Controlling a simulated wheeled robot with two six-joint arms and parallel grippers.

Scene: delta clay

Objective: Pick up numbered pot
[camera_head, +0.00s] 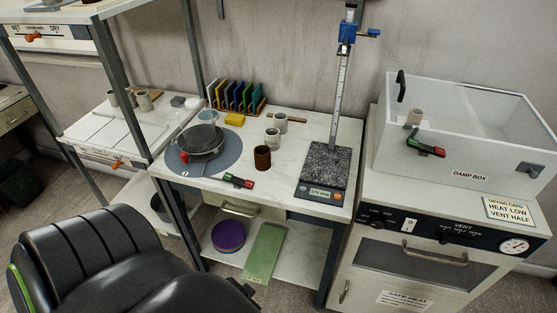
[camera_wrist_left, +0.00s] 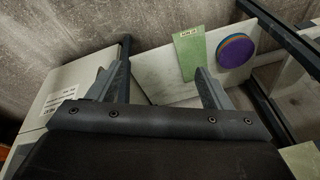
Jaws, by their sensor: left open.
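Several small pots are in the head view, and no number on them is legible. A brown pot (camera_head: 262,157) stands upright on the middle bench. Two grey pots, a nearer one (camera_head: 272,137) and a farther one (camera_head: 281,122), stand behind it. More grey pots (camera_head: 145,102) stand on the left bench, and one pot (camera_head: 415,117) is seen inside the damp box (camera_head: 467,150). My left gripper (camera_wrist_left: 160,82) is open and empty in the left wrist view, above the bench's lower shelf; no pot shows there. My right gripper is not in view.
A turntable (camera_head: 203,146), a height gauge on a scale (camera_head: 324,168), a colored rack (camera_head: 236,97) and a red-green tool (camera_head: 238,181) share the middle bench (camera_head: 215,188). A green board (camera_head: 265,252) and purple discs (camera_head: 228,236) lie on the lower shelf. Shelf posts stand at left.

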